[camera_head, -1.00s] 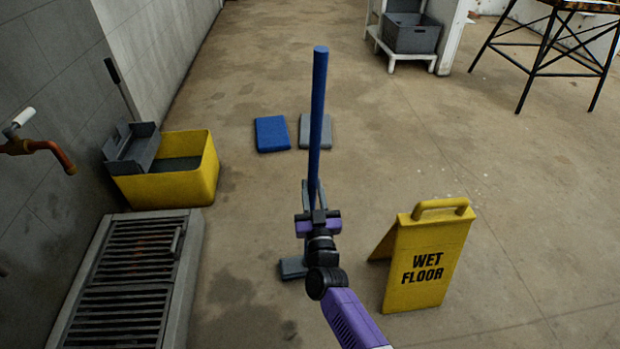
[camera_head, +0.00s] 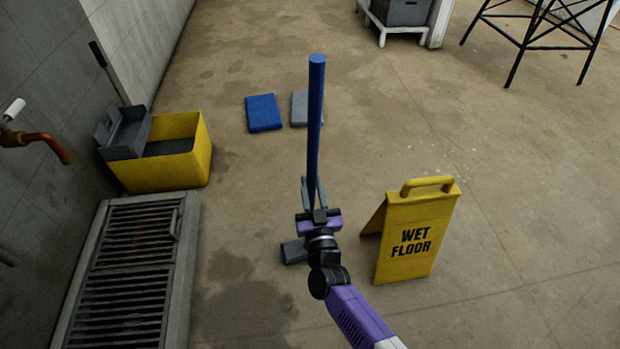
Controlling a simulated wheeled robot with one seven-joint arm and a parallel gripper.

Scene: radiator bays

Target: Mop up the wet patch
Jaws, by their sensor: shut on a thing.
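My gripper (camera_head: 313,190) is shut on a blue pole (camera_head: 316,110), which stands nearly upright in the middle of the view. A grey flat piece (camera_head: 294,251) shows low behind my gripper, near the floor. Whether it joins the pole is hidden by my gripper. Dark damp-looking areas (camera_head: 235,268) mark the floor left of my gripper, and I cannot tell which is the wet patch. A yellow bucket (camera_head: 182,170) with a grey wringer (camera_head: 124,134) stands at the left by the wall.
A yellow wet floor sign (camera_head: 415,238) stands right of my arm. A floor grate (camera_head: 128,270) lies at the left. A blue pad (camera_head: 263,113) and a grey pad (camera_head: 300,108) lie ahead. A black-legged stand (camera_head: 528,45) is at the back right. The floor between is clear.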

